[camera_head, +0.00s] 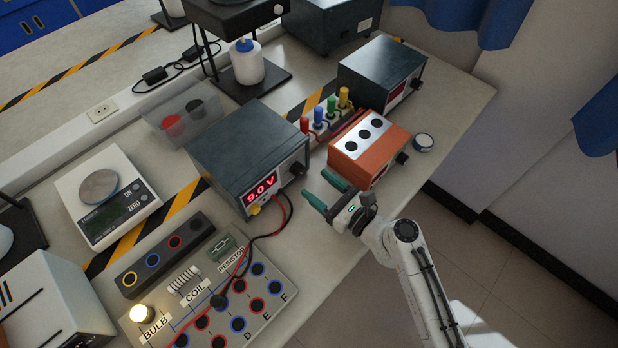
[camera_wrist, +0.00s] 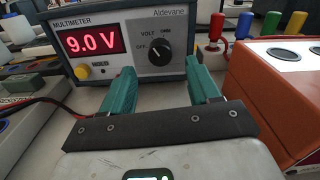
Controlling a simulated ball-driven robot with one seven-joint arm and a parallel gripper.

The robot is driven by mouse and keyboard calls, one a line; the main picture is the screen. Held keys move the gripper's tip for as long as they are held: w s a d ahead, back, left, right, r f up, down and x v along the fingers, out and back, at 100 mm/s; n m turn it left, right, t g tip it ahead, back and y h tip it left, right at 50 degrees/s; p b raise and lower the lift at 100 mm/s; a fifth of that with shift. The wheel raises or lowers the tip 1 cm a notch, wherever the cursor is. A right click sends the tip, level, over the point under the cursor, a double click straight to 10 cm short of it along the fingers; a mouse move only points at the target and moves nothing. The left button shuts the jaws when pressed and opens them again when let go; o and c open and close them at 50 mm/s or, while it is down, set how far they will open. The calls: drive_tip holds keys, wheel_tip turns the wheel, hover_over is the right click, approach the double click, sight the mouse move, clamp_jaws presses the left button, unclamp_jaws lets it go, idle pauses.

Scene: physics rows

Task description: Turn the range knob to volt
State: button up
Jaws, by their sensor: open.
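The multimeter (camera_wrist: 120,40) is a dark box with a grey front and a lit red display reading 9.0 V. It also shows in the head view (camera_head: 245,150). Its black range knob (camera_wrist: 161,52) sits right of the display, below the marks OFF, VOLT and OHM; its pointer is too small to read surely. In the head view the knob (camera_head: 297,168) is on the right of the front face. My gripper (camera_wrist: 160,78) is open and empty, its green fingers pointing at the front. In the head view my gripper (camera_head: 324,190) is in front of the knob, apart from it.
An orange box (camera_head: 365,150) stands close to the right of my gripper, with colored plugs (camera_head: 331,107) behind it. Red and black leads (camera_head: 280,220) run from the multimeter to the circuit board (camera_head: 215,290). A yellow HOLD button (camera_wrist: 82,71) sits below the display.

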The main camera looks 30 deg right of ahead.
drive_tip(key=b+v, duration=0.1)
drive_tip(key=v, duration=0.5)
drive_tip(key=shift+a, duration=0.1)
idle(0.4)
